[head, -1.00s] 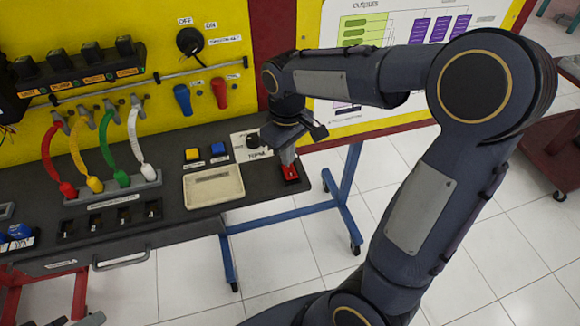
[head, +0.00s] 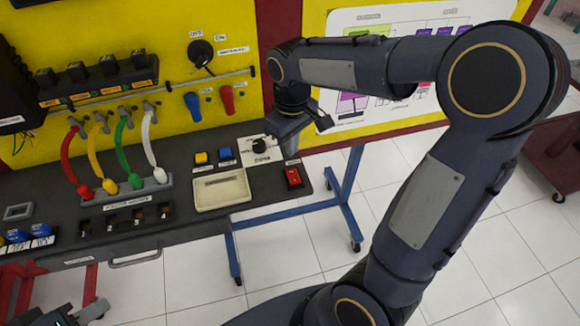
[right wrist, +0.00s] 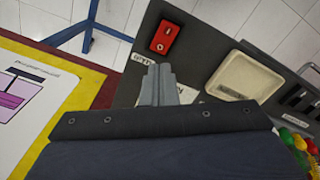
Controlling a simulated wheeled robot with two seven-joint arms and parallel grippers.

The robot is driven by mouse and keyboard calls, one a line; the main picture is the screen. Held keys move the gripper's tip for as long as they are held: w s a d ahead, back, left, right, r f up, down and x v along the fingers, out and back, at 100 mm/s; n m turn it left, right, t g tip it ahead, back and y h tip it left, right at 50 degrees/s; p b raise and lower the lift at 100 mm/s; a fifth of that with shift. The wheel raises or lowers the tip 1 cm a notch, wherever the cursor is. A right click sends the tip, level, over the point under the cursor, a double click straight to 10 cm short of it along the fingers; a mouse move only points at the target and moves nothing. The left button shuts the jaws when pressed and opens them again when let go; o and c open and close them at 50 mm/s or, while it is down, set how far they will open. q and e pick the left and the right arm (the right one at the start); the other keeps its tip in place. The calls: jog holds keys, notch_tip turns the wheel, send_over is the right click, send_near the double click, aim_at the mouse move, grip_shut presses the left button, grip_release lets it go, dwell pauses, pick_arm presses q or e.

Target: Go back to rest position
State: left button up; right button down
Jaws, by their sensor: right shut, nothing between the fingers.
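My right gripper (right wrist: 158,82) is shut and empty in the right wrist view, its two fingers side by side. In the head view my right gripper (head: 272,136) hangs above the right end of the black bench, over the white label plate with the dark knob (head: 261,146). It is apart from the red rocker switch (head: 293,177), which also shows beyond the fingertips in the right wrist view (right wrist: 165,37). A grey and dark part at the bottom left edge of the head view seems to be my left gripper (head: 85,313); its fingers are not clear.
The black bench (head: 215,225) carries a cream tray (head: 222,190), yellow (head: 201,157) and blue (head: 225,154) buttons, and coloured cables plugged into a grey block. A yellow panel stands behind. A blue stand leg (head: 350,195) and open tiled floor lie to the right.

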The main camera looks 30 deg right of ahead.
jog(key=shift+s, duration=0.1)
jog(key=s+a+r+m+t+y, duration=0.1)
jog(key=s+a+m+t+y, duration=0.1)
jog(key=s, duration=0.6)
jog(key=s+a+r+m+t+y, duration=0.1)
jog(key=s+a+m+t, duration=0.1)
jog(key=s, duration=0.6)
jog(key=shift+s+m+t+y, duration=0.4)
jog(key=shift+m+t, duration=0.1)
jog(key=shift+t, duration=0.3)
